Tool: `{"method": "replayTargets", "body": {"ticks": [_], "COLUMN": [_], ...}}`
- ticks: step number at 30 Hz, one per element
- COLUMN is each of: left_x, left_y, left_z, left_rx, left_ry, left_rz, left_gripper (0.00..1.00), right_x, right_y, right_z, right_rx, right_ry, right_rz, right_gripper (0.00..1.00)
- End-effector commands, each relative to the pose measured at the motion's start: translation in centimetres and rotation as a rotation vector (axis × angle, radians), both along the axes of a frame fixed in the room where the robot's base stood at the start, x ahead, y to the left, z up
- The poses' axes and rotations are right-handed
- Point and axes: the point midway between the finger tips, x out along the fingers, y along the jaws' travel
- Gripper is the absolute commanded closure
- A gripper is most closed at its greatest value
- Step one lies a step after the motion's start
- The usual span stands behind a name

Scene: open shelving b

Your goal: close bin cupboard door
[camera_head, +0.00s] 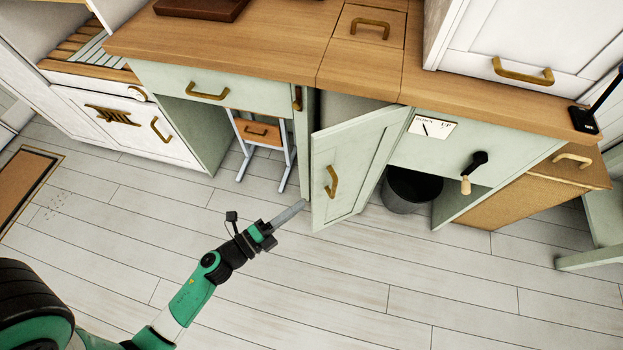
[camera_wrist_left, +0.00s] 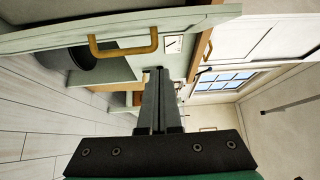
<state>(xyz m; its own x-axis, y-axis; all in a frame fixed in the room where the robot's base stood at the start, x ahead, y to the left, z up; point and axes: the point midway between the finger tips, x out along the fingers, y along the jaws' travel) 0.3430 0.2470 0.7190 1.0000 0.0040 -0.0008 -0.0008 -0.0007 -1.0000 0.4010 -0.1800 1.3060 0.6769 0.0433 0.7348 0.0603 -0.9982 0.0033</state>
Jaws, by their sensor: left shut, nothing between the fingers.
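The bin cupboard door (camera_head: 352,165) is a pale green panel with a brass handle (camera_head: 331,181). It stands ajar, swung out from the counter front, with dark space behind it. My left gripper (camera_head: 303,205) is shut and empty, with its tips just left of the door's lower edge; whether they touch it I cannot tell. In the left wrist view the shut fingers (camera_wrist_left: 160,72) point forward, and the door (camera_wrist_left: 110,30) with its brass handle (camera_wrist_left: 122,50) lies above and left of them. My right gripper is not in view.
A dark bin (camera_head: 411,190) stands on the floor under the counter, right of the door. The plank floor (camera_head: 330,285) in front is clear.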

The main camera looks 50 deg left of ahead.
Motion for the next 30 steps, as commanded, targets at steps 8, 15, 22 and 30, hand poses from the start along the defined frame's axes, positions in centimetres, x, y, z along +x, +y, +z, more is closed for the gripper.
{"method": "replayTargets", "body": {"ticks": [8, 15, 22, 30], "left_x": [6.2, 8.0, 8.3, 8.2], "left_y": [0.0, 3.0, 4.0, 4.0], "left_z": [0.0, 0.0, 0.0, 0.0], "left_rx": [0.001, 0.001, 0.0, 0.0], "left_ry": [-0.003, -0.002, -0.001, 0.0], "left_rz": [-0.002, 0.006, 0.001, 0.0], "left_gripper": [1.0, 1.0, 1.0, 1.0], "right_x": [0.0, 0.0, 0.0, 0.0], "right_y": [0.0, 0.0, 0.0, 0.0], "right_z": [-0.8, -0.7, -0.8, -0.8], "right_rx": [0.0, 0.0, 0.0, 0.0], "right_ry": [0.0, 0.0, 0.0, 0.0], "right_rz": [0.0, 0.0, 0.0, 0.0], "right_gripper": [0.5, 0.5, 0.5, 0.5]}}
